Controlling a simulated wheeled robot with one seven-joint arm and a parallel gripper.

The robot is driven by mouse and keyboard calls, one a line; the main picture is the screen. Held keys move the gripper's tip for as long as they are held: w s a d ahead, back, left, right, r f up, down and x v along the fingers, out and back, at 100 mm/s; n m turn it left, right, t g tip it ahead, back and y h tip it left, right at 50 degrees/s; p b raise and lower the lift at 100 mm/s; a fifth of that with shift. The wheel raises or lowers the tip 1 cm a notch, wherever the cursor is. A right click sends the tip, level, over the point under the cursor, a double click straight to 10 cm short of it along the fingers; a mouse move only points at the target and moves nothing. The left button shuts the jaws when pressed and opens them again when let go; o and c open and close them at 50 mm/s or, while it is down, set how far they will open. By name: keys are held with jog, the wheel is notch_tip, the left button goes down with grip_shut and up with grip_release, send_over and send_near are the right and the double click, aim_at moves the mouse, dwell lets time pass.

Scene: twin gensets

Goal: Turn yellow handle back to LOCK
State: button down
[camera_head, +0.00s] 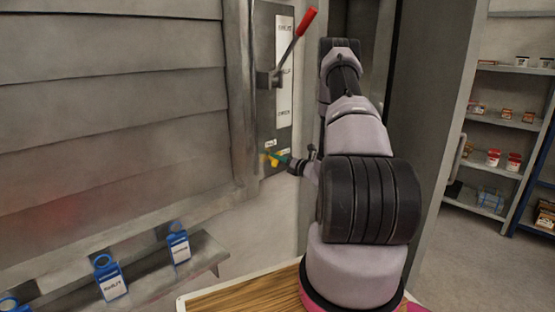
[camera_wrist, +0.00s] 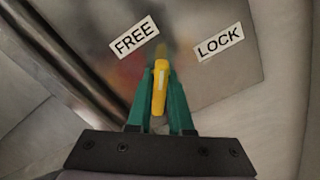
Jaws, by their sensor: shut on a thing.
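The yellow handle (camera_wrist: 160,84) shows in the wrist view between the two green fingers of my gripper (camera_wrist: 160,100). The gripper is shut on it. The handle's tip points up between the FREE label (camera_wrist: 134,37) on the left and the LOCK label (camera_wrist: 220,42) on the right, nearer the FREE side. In the head view my gripper (camera_head: 281,160) reaches left to the lower part of the grey panel (camera_head: 268,100), where a bit of the yellow handle (camera_head: 266,160) shows. The handle's base is hidden by the fingers.
A lever with a red grip (camera_head: 307,21) sticks out from the panel above my gripper. Blue tags (camera_head: 110,278) sit along a ledge (camera_head: 205,250) at lower left. Shelves (camera_head: 505,125) with small goods stand at the right, past a grey post.

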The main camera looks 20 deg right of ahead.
jog(key=m, duration=0.5)
jog(key=shift+d+f+m, duration=0.1)
jog(key=shift+d+m, duration=0.05)
jog(key=shift+m, duration=0.25)
jog(key=m, duration=0.4)
jog(key=shift+f+m, duration=0.15)
jog(key=shift+m, duration=0.15)
jog(key=c, duration=0.8)
grip_release()
jog(key=v, duration=1)
jog(key=shift+s+d, duration=0.15)
jog(key=shift+s, duration=0.2)
